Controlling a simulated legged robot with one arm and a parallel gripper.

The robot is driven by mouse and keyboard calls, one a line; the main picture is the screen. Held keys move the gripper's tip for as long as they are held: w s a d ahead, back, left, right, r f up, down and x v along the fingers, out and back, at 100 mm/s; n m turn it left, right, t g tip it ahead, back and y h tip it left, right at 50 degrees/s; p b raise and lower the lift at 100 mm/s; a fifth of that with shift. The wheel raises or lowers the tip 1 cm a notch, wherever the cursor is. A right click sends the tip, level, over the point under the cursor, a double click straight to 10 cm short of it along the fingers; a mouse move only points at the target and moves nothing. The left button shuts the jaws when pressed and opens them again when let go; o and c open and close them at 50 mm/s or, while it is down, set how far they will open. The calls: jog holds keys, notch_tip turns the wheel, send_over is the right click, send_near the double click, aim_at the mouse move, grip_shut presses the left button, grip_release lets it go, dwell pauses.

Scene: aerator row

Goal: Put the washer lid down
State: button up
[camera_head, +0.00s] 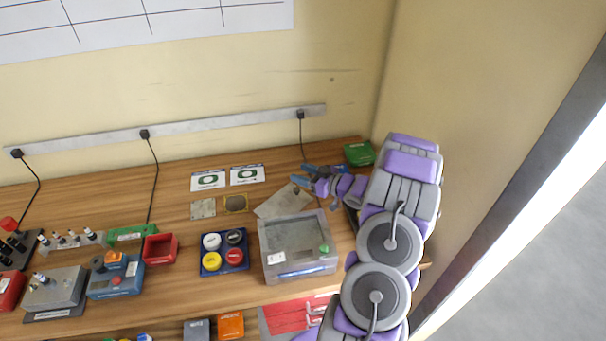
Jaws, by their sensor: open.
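The washer (299,262) looks like a grey box with a white label and a blue strip on its front and a green spot at the right. Its top shows a pale frame around a darker grey middle. I cannot tell whether that is a closed lid or the open inside. A flat grey-beige plate (280,203) shows just behind the box, and I cannot tell whether it is part of the washer.
A blue tray (205,262) with several round caps stands left of the washer. A red bin (160,249) and blue device (114,285) are farther left. A green box (359,153) sits in the back corner by the wall. Cards and small plates lie behind the tray.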

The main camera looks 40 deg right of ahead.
jog(key=shift+d, duration=0.15)
jog(key=r+p+v, duration=0.1)
jog(key=v, duration=1.1)
jog(key=shift+a, duration=0.2)
